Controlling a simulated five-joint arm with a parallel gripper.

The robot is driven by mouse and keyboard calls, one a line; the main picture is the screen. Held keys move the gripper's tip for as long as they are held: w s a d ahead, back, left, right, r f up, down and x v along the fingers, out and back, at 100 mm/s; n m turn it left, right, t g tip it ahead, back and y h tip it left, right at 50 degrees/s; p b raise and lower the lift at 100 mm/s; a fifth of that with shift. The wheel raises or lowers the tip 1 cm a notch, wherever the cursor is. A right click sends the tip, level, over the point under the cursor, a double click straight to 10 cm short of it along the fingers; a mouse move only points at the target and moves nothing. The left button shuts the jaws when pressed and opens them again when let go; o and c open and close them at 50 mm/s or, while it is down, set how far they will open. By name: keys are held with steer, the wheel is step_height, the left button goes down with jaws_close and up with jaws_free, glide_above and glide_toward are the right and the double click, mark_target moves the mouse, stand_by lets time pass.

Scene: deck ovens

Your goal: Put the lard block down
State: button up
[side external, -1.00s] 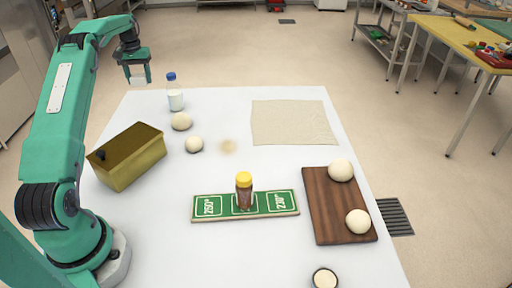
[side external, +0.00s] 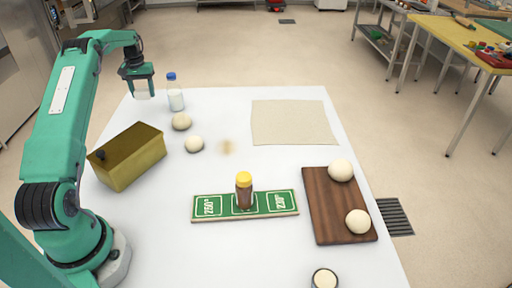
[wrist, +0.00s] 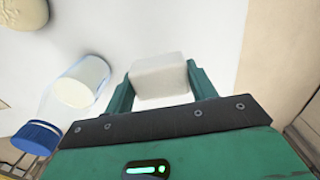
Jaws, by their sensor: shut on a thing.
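The lard block (wrist: 160,79) is a white, box-shaped piece. My gripper (wrist: 160,88) is shut on it, with one green finger on each side in the wrist view. In the side external view my gripper (side external: 140,88) hangs at the far left edge of the white table, left of the milk bottle. The lard block (side external: 142,94) shows as a small pale piece between the fingertips there. It appears held up, but I cannot tell its exact height or whether it is over the tabletop.
A blue-capped bottle (side external: 175,96) stands right of my gripper. Dough balls (side external: 181,121) and a yellow-brown box (side external: 130,160) are nearer. A cloth sheet (side external: 291,122), a green board (side external: 220,208) with a yellow-topped shaker (side external: 244,190), and a wooden board (side external: 322,217) occupy the white table (side external: 330,262).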

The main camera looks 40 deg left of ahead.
mark_target(147, 109)
steer(key=shift+f, duration=2.5)
steer(key=shift+f, duration=0.1)
steer(key=o, duration=1)
step_height(147, 109, up, 12)
steer(key=shift+r, duration=0.15)
